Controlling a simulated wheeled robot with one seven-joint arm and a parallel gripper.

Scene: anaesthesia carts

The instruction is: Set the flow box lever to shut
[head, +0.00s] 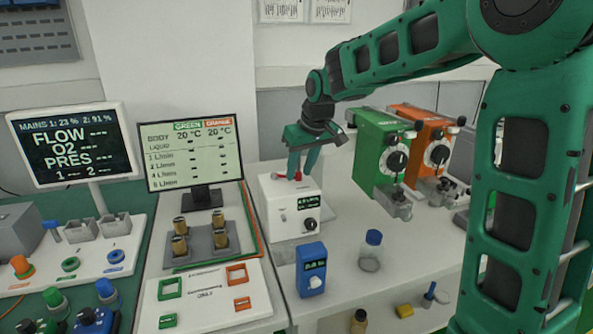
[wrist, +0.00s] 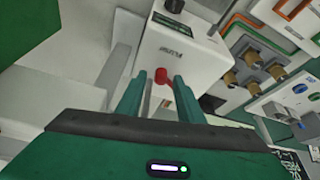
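The flow box is a white box (head: 290,218) with a small dark display and a black knob on its front, standing on the white worktop. Its red-tipped lever (head: 297,175) is on top, partly hidden by my gripper. In the wrist view the box (wrist: 190,45) bears an upside-down label, and the red lever tip (wrist: 161,76) shows between the fingers. My gripper (head: 303,168) points down over the box top. In the wrist view my gripper (wrist: 156,80) is open, with one finger on each side of the lever and gaps visible. I cannot tell the lever's setting.
Green (head: 378,155) and orange (head: 420,150) vaporizers stand right of the box. A blue meter (head: 311,268) and a blue-capped jar (head: 371,250) stand in front. A monitor (head: 190,155) and a grey block with several brass cylinders (head: 200,242) are left.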

